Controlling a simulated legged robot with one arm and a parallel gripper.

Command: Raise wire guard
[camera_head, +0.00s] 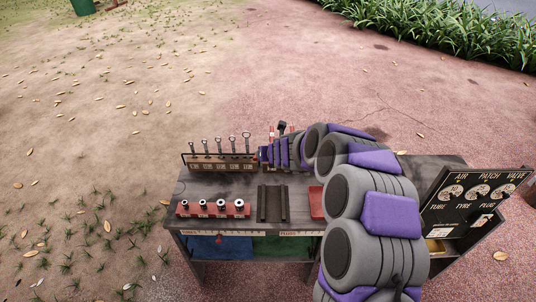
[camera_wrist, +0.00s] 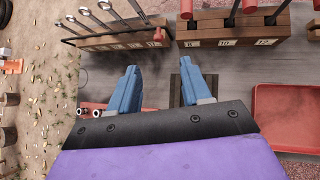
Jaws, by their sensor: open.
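A wooden tool rack (camera_head: 222,161) stands at the back left of the cart top, with several upright ring-ended tools and white labels. A thin dark wire (camera_head: 183,160) runs along it low at its left end; this looks like the wire guard, but I cannot make out its whole shape. In the wrist view the rack (camera_wrist: 120,40) is at the upper left, with a small red knob (camera_wrist: 160,35) at its right end. My gripper (camera_wrist: 160,64) has two blue fingers spread apart, empty, just short of the rack and below the knob. In the head view my arm hides most of it.
A red block with several sockets (camera_head: 213,208) sits at the front left. A dark slotted plate (camera_head: 272,203) lies mid-table, a red tray (camera_head: 317,202) beside it. A second rack (camera_wrist: 235,31) stands right of the first.

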